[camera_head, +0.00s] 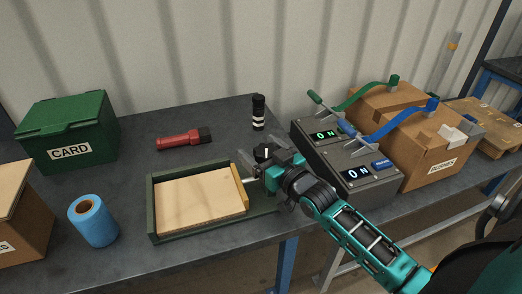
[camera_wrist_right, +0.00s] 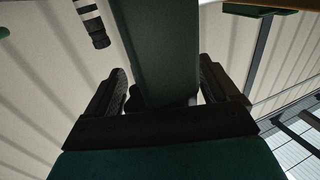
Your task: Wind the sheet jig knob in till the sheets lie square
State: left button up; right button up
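The sheet jig (camera_head: 152,208) is a dark green tray on the bench, with tan sheets (camera_head: 200,198) lying inside. A pale pusher bar (camera_head: 239,187) stands at the sheets' right edge. The black jig knob (camera_head: 263,152), with a pale mark, is at the jig's right side. My right gripper (camera_head: 268,169) is at the knob, its fingers spread on either side. In the right wrist view the fingers (camera_wrist_right: 165,92) stand apart, with a dark shape between them and pale gaps beside it; firm contact does not show. My left gripper is not in view.
A blue roll (camera_head: 93,221) and a green CARD box (camera_head: 68,131) are left. A grey unit with lit displays (camera_head: 345,160) and cardboard boxes (camera_head: 425,150) are right, close to my right arm.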

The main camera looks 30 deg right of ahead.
jog(key=shift+s, duration=0.55)
jog(key=s, duration=1.1)
jog(key=shift+s+d, duration=0.4)
jog(key=shift+d, duration=0.05)
